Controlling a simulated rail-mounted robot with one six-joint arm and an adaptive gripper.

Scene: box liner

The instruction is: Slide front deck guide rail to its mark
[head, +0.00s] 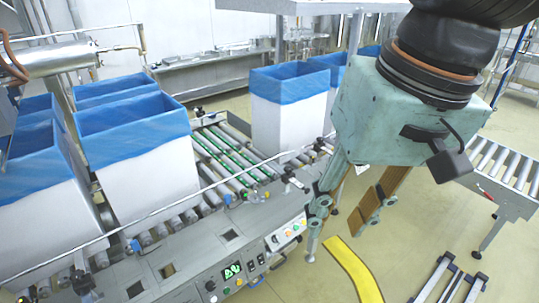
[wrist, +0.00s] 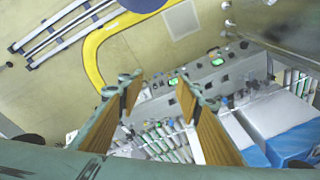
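A thin silver rail (head: 230,178) runs along the front side of the roller deck, in front of the white boxes, in the head view. It looks like the front deck guide rail. Dark clamp knobs (head: 290,178) sit near it at the deck's front. I cannot make out a mark for it. My gripper (head: 338,222) hangs pointing down, to the right of the control panel and apart from the rail. Its two wood-coloured finger pads stand apart with nothing between them. In the wrist view my gripper (wrist: 160,88) is also open, with the deck beyond the fingers.
White boxes with blue liners (head: 150,170) stand at the left, and another (head: 290,110) stands behind the deck. The control panel (head: 232,272) has green displays. A yellow floor stripe (head: 352,268) and a roller conveyor (head: 500,175) lie right.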

